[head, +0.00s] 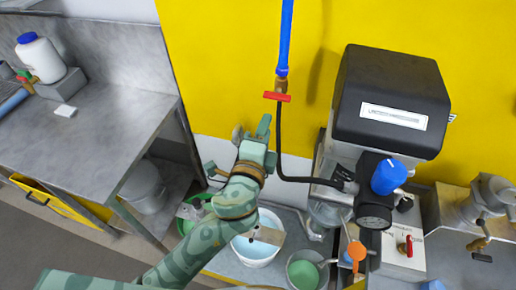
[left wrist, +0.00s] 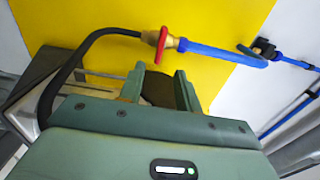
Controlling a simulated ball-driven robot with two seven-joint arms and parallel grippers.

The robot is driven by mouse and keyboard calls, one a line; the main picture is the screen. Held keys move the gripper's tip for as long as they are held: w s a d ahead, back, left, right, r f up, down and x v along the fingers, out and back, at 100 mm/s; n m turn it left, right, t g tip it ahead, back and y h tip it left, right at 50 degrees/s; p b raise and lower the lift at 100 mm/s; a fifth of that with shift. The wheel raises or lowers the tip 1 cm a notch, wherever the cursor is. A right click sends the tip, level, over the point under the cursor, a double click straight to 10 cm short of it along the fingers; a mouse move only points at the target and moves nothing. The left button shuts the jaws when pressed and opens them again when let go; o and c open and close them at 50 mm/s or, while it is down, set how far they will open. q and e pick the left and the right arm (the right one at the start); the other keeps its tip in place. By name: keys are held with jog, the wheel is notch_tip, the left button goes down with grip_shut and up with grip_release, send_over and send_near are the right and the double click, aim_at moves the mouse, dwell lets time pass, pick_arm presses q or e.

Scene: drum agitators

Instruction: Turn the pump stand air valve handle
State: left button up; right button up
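The air valve has a red handle (head: 277,97) and a brass body, set in a line between a blue pipe (head: 284,40) above and a black hose (head: 279,140) below. In the head view the handle lies crosswise to the line. The red handle (left wrist: 162,45) also shows in the left wrist view, just beyond the fingertips. My left gripper (head: 252,129) is below and slightly left of the handle, apart from it. Its fingers (left wrist: 160,82) are spread with a gap between them and hold nothing. My right gripper is in neither view.
A black-topped pump unit (head: 390,95) with a blue knob (head: 388,176) and gauge stands right of the hose. A white bucket (head: 262,250) sits below my arm. A metal bench (head: 95,140) is at left. The yellow panel (head: 225,60) around the valve is clear.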

pick_arm(q)
jog(key=s, duration=0.2)
jog(key=s+a+b, duration=0.1)
jog(key=s, duration=0.2)
jog(key=shift+s, duration=0.3)
dwell(1.9)
